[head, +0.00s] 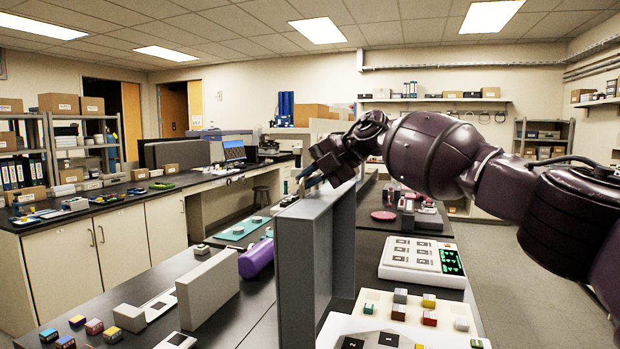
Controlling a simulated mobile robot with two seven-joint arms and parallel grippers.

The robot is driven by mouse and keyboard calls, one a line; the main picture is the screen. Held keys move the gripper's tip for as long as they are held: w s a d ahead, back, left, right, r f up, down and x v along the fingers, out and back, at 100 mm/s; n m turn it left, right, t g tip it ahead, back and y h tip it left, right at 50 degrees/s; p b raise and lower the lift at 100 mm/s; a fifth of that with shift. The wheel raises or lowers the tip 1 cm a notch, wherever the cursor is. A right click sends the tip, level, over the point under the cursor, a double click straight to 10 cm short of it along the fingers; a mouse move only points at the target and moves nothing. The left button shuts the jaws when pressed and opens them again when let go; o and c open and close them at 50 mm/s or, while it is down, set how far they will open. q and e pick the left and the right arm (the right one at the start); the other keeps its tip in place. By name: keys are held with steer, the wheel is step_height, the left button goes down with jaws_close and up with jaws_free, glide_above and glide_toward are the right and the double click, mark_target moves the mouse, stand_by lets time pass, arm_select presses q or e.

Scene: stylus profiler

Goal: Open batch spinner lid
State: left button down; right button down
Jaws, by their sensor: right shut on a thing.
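The batch spinner lid (302,255) appears to be the large grey panel with a raised rim, standing about upright in the middle of the head view. My right gripper (309,177) is at the lid's top edge, reaching in from the right. It is shut on the lid, though the exact contact is small and partly hidden by the gripper. A white unit with dark numbered squares (372,339) lies at the lid's foot on the right, cut off by the lower edge; I cannot tell whether it belongs to the spinner. My left gripper is not in view.
Right of the lid, a white tray (398,309) holds small coloured blocks, and a white device with a green display (423,262) stands behind it. Left of the lid are a purple cylinder (256,258), a grey upright block (207,289) and several small cubes. The floor at the right is clear.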

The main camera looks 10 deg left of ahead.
steer(key=shift+f, duration=0.15)
steer(key=c, duration=1.2)
jaws_free()
steer(key=b+v, duration=0.1)
steer(key=v, duration=1)
steer(key=shift+s+a, duration=0.1)
steer(key=shift+a, duration=0.05)
